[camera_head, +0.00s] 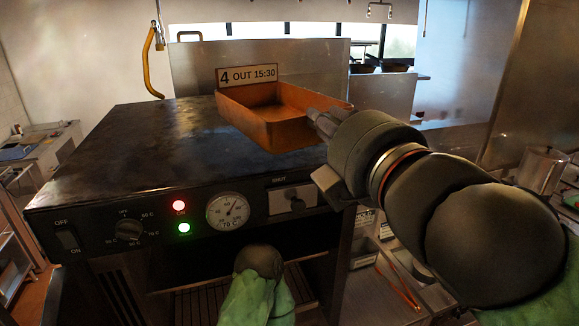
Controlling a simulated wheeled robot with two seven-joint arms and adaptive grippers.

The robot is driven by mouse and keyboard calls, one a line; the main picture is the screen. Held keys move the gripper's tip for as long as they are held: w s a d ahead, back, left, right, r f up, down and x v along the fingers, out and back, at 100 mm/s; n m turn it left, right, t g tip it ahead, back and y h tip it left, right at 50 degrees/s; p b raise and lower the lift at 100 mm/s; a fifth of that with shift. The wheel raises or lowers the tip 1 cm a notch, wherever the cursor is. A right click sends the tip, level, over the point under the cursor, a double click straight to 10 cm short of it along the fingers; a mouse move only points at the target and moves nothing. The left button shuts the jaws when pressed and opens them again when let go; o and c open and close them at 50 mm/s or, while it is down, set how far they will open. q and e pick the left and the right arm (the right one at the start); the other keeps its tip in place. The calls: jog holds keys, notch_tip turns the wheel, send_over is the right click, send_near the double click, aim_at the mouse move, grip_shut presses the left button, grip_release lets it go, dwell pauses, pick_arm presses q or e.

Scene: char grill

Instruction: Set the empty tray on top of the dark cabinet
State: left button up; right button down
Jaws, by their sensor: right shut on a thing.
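The empty orange-brown tray (288,131) is at the right part of the dark cabinet (135,150), over its top. Its near right corner reaches about the front edge of the top. I cannot tell whether its base touches the surface. My right gripper (326,120) is shut on the tray's right wall. A sign reading "4 OUT 15:30" (247,76) stands at the tray's far left edge. My left arm shows only in part at the bottom centre, and its gripper is not clearly seen.
The cabinet front has a dial gauge (228,211), a knob (130,229), a switch (67,240) and lit red and green lamps. A dark opening lies below. The cabinet top left of the tray is clear. A metal panel (195,65) stands behind. A metal pot (541,168) stands at right.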

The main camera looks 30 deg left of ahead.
aim_at(310, 134)
jog(key=a, duration=0.1)
jog(key=w+a+f, duration=0.1)
jog(key=a+f+b, duration=0.1)
jog(key=a, duration=0.1)
jog(key=shift+w+a+f, duration=0.1)
jog(key=shift+w+f, duration=0.15)
jog(key=shift+w, duration=0.15)
jog(key=f, duration=0.1)
jog(key=w+a+f+b, duration=0.1)
jog(key=f, duration=0.1)
jog(key=shift+w+a+f+b, duration=0.15)
jog(key=shift+a+b, duration=0.1)
jog(key=shift+b, duration=0.05)
jog(key=shift+w+a+f, duration=0.2)
jog(key=shift+a+f, duration=0.2)
jog(key=shift+a, duration=0.1)
jog(key=f+b, duration=0.2)
jog(key=f, duration=0.1)
jog(key=shift+w+a+f, duration=0.15)
jog(key=shift+a+f, duration=0.05)
jog(key=shift+f, duration=0.1)
jog(key=shift+a, duration=0.1)
